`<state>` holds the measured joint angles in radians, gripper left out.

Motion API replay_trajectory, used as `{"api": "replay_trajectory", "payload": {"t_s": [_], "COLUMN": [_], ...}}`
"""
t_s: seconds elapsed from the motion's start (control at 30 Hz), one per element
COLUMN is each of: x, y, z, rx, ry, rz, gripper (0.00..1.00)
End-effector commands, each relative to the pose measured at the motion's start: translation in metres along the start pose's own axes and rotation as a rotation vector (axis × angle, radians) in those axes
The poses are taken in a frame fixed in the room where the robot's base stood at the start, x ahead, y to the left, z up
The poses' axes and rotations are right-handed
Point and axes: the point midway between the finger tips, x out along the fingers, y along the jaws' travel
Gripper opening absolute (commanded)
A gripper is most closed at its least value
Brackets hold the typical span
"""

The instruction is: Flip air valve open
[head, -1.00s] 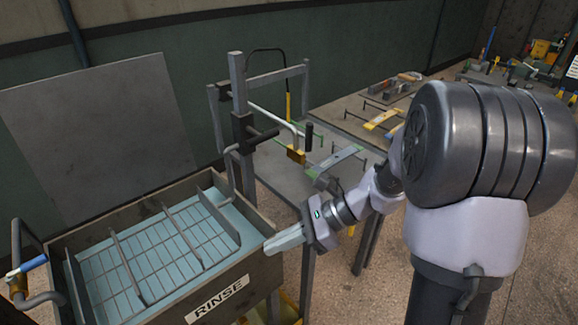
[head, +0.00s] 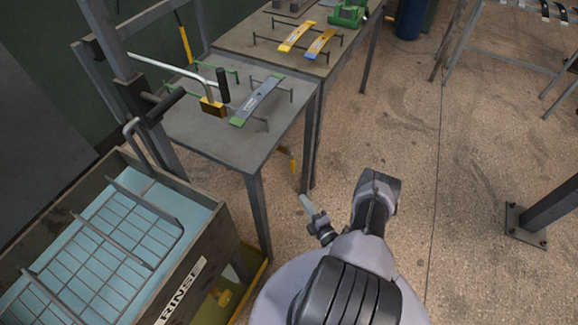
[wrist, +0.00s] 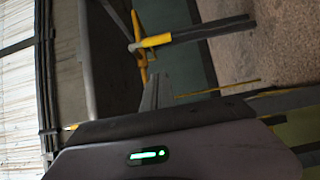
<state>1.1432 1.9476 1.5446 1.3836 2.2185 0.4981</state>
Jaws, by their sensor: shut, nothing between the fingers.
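My gripper (head: 305,201) is shut and empty. In the head view it is low over the floor, in front of the small grey table, pointing up and left in the picture. A yellow fitting (head: 286,154) shows small by that table's legs. In the tilted wrist view, my gripper's fingers (wrist: 157,88) point at a yellow fitting (wrist: 141,45) with a yellow-ended dark bar (wrist: 200,33) beside it. This looks like the air valve, but I cannot be sure. The fingers appear apart from it. Its lever position is unclear.
The rinse tank (head: 186,290) with a wire rack stands at left, a yellow tray (head: 248,292) beneath it. A longer table (head: 240,38) stands behind. The floor (head: 400,150) at right is mostly clear.

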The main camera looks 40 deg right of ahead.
Motion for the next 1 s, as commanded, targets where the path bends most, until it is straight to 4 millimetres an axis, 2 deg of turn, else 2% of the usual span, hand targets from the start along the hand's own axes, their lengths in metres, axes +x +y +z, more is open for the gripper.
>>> {"api": "replay_trajectory", "payload": {"t_s": [0.17, 0.27, 0.7, 0.8, 1.0], "x": [0.002, 0.011, 0.103, 0.115, 0.128], "y": [0.0, 0.0, -0.002, -0.002, 0.0], "z": [-0.001, -0.001, -0.003, 0.011, 0.025], "rx": [-0.002, -0.003, -0.005, -0.006, -0.003], "ry": [0.004, 0.008, 0.01, 0.006, 0.006], "rz": [0.0, 0.001, 0.002, 0.003, 0.001], "gripper": [0.0, 0.0, 0.0, 0.0, 0.0]}}
